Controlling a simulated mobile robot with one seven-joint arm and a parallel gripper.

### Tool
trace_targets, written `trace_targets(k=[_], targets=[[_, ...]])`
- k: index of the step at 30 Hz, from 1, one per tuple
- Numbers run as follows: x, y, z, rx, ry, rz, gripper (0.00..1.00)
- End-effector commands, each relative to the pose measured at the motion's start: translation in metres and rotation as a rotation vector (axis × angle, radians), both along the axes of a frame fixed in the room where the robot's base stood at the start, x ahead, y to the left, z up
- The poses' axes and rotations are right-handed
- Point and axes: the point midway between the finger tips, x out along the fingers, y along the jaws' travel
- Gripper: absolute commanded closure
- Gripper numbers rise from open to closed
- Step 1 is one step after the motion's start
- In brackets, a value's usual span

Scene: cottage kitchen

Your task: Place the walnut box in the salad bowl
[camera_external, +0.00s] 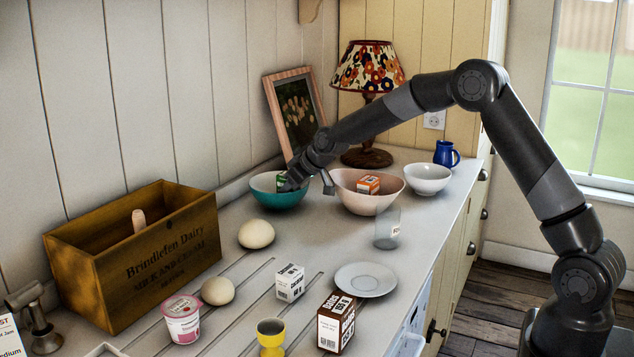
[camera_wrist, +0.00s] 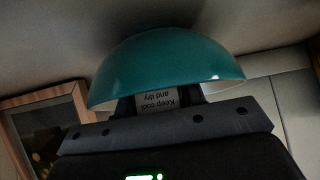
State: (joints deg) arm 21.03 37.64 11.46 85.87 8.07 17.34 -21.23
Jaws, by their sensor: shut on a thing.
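My gripper (camera_external: 287,186) is at the teal bowl (camera_external: 266,197), with its fingertips at or inside the rim. It is shut on a small green-and-white box (camera_external: 281,181), which is partly hidden by the fingers. In the wrist view the held box (camera_wrist: 155,101) shows a pale face reading "Keep cool and dry", with the teal bowl (camera_wrist: 165,65) right by it. I cannot tell whether the box touches the bowl. I cannot read which box is the walnut box, nor tell for sure which bowl is the salad bowl.
A pink bowl (camera_external: 349,200) holding an orange box (camera_external: 368,184) stands right of the teal bowl, then a white bowl (camera_external: 428,179). A lamp (camera_external: 368,70) and picture frame (camera_external: 292,110) stand behind. A clear glass (camera_external: 387,229), white box (camera_external: 290,282) and brown box (camera_external: 336,322) stand nearer.

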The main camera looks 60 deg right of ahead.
Motion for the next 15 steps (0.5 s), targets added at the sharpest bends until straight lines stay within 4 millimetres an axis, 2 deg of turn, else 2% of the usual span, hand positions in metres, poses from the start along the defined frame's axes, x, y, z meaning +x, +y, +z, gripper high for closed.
trace_targets(k=[1,8,15], targets=[[0.0,-0.0001,-0.0004,0.0,0.0,0.0,0.61],[-0.0001,-0.0001,-0.0001,0.0,0.0,0.0,0.43],[0.0,-0.0001,0.0006,0.0,0.0,0.0,0.42]])
